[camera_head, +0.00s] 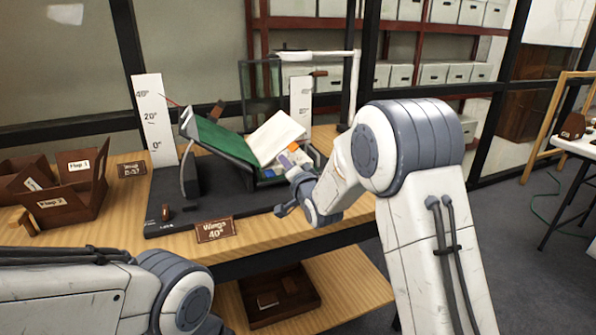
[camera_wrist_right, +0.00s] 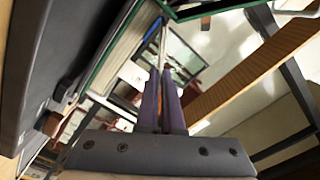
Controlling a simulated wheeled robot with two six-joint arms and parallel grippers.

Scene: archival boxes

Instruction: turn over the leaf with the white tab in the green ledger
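The green ledger (camera_head: 222,140) lies open in a dark cradle (camera_head: 240,158), with its green left side sloping up to the left. Its white pages (camera_head: 276,136) stand tilted on the right. My right gripper (camera_head: 292,158) is at the lower right edge of these pages. In the right wrist view its two purple fingers (camera_wrist_right: 161,78) are close together, with a thin pale strip running away beyond their tips. I cannot tell whether a leaf is between them. I cannot make out the white tab. My left arm shows at the lower left, but its gripper is out of view.
A white angle scale (camera_head: 154,120) stands left of the cradle and a second one (camera_head: 300,100) behind it. A sign reading "Wings 40°" (camera_head: 214,230) stands at the table's front edge. Brown flap boxes (camera_head: 75,197) stand at the left. A lamp-like white arm (camera_head: 315,55) rises behind.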

